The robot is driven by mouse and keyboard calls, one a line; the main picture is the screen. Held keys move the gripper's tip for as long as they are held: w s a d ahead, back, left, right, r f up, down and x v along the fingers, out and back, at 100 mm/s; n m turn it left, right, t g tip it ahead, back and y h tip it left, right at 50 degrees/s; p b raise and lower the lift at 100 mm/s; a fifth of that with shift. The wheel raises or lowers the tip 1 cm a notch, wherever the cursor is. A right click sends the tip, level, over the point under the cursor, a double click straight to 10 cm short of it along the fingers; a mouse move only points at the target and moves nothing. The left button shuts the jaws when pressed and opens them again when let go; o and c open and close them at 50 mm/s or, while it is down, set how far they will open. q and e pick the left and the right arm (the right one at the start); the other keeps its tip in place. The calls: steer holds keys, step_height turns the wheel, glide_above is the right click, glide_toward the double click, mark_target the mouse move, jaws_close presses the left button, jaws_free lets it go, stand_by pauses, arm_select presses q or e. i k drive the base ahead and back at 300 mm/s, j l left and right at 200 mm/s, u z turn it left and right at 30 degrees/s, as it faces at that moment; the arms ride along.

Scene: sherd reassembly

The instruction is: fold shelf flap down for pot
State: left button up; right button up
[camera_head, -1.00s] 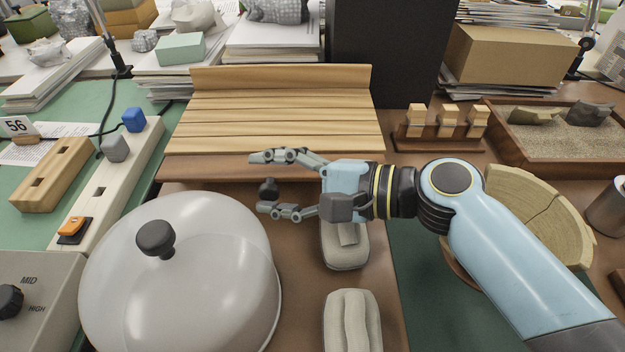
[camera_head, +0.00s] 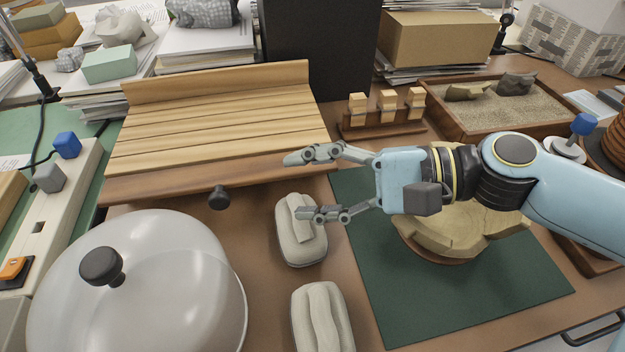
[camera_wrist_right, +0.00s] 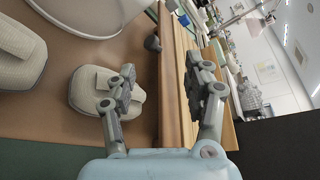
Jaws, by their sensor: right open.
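A slatted wooden shelf flap (camera_head: 215,130) lies flat at the back left of the table, with a raised back strip and a darker front edge. A dark round knob (camera_head: 219,197) shows at that front edge; it also shows in the right wrist view (camera_wrist_right: 152,43). My right gripper (camera_head: 300,186) is open and empty, to the right of the knob and near the flap's front right corner. The pot (camera_head: 455,230), made of pale tan sherds, sits partly hidden behind my right arm on a green mat (camera_head: 400,310). My left gripper is not in view.
A large grey dome lid (camera_head: 150,290) with a black knob fills the front left. Two grey padded rests (camera_head: 300,240) (camera_head: 322,325) lie in front of the flap. A rack of wooden blocks (camera_head: 385,118) and a sand tray (camera_head: 490,105) stand behind my arm.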

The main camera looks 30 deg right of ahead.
mark_target(217, 177)
steer(key=k+j, duration=0.7)
steer(key=k, duration=0.2)
